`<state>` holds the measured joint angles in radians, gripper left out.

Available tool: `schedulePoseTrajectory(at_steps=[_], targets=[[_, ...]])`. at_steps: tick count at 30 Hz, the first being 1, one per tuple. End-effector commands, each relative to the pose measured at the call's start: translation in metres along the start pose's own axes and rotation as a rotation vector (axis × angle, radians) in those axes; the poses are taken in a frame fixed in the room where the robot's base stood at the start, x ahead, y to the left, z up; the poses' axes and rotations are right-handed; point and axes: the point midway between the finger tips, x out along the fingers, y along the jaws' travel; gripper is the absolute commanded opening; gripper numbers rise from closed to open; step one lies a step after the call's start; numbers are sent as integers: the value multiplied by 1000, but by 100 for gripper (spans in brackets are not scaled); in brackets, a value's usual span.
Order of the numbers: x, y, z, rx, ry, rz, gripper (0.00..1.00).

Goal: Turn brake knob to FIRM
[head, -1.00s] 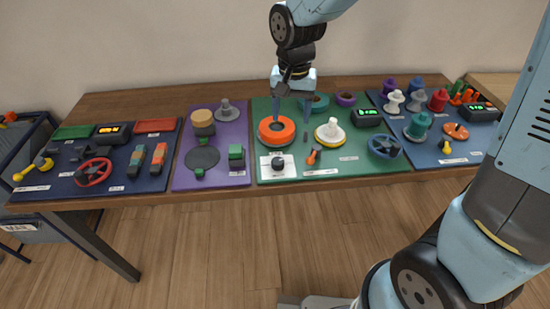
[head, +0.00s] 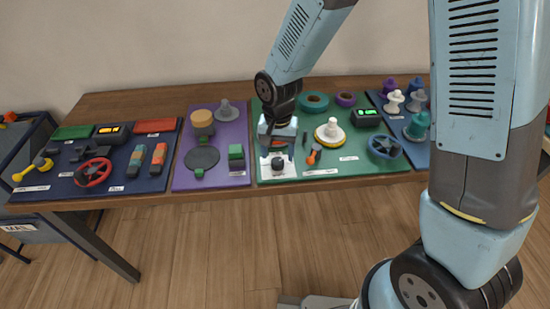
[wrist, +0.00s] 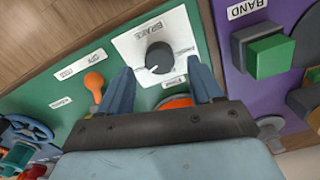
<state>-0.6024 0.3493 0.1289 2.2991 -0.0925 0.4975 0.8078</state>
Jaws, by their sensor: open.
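The brake knob (head: 278,163) is dark and round, on a white plate (head: 264,172) at the front left of the green mat. Smaller words beside the knob are too blurred to read surely. My gripper (head: 279,155) is open above the knob, its fingers pointing down. In the wrist view the fingertips (wrist: 160,70) lie to either side of the knob with gaps; I cannot tell their exact height above the plate.
The purple mat (head: 240,178) with a green block (head: 236,152) is on the left.

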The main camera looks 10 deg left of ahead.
Motion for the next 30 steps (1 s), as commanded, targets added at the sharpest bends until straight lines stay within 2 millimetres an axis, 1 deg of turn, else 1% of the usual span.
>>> schedulePoseTrajectory(at_steps=[1, 3, 9, 20, 30], targets=[[8, 0, 1, -1, -3, 2, 65], [16, 0, 1, 0, -2, 1, 65], [30, 0, 1, 0, -1, 1, 65], [32, 0, 0, 0, 0, 0, 65], [32, 0, 1, -1, 0, 0, 33]])
